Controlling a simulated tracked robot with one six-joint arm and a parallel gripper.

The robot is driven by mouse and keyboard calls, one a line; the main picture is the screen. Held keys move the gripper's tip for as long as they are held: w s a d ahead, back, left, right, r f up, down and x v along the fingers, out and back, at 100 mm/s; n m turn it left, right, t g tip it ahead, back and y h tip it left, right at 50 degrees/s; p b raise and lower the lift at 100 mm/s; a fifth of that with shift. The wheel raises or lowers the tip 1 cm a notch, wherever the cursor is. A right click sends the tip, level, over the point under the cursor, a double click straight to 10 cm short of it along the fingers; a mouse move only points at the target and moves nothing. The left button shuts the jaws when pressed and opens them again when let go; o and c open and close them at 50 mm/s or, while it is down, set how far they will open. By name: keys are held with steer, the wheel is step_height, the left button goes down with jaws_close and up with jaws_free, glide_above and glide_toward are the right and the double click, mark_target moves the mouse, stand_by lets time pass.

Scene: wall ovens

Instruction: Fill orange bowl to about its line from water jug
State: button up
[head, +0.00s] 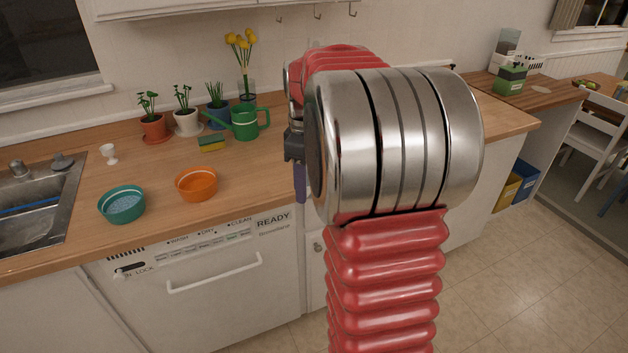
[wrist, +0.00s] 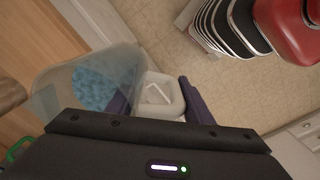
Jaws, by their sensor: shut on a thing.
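The orange bowl (head: 197,184) stands on the wooden counter left of my arm in the head view. Its inside looks orange with no water visible, and a thin line runs around the inner wall. The water jug (wrist: 125,62) is clear, with blue water low inside, and shows left of centre in the wrist view. My gripper (wrist: 158,104) has purple fingers either side of a pale handle-like part (wrist: 160,88) beside the jug, and is shut on the jug. In the head view my gripper (head: 299,180) is right of the bowl, and the arm hides the jug.
Behind are a sponge (head: 211,143), a green watering can (head: 246,122), potted plants (head: 154,126) and a white egg cup (head: 108,153). The sink (head: 40,205) is at far left. Counter right of the orange bowl is clear.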

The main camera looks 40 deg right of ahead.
steer(key=w+a+f+m, duration=0.2)
steer(key=w+a+f, duration=0.1)
steer(key=a, duration=0.5)
steer(key=w+a+f+m, duration=0.2)
steer(key=w+a+f, duration=0.2)
steer(key=a, duration=0.5)
steer(key=w+a+f+m, duration=0.2)
steer(key=w+a+f, duration=0.2)
steer(key=a+f, duration=0.3)
steer(key=shift+a+f, duration=0.15)
steer(key=shift+a, duration=1.05)
steer(key=shift+s, duration=0.2)
